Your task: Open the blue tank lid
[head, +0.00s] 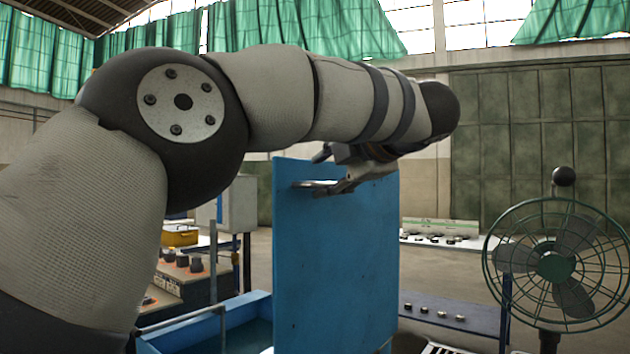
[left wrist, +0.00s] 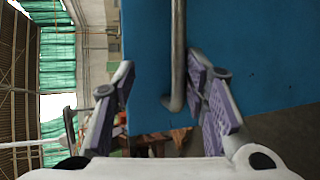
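The blue tank lid (head: 335,265) stands upright, swung up from the blue tank (head: 255,305), whose open top and dark liquid show at the lower left. The lid also fills the right of the left wrist view (left wrist: 270,60). Its metal bar handle (left wrist: 177,60) runs between the fingers of my left gripper (left wrist: 161,75), nearer the right-hand finger. These fingers are spread apart, not clamped on the bar. In the head view my left gripper (head: 320,172) is at the lid's upper part, and my arm arches over from the left. My right gripper is not in view.
A green caged fan (head: 555,265) stands at the right. A blue-edged bench (head: 450,312) lies behind the lid on the right. A workbench (head: 185,285) with dark parts and a yellow box (head: 180,236) stands at the left, beyond my arm.

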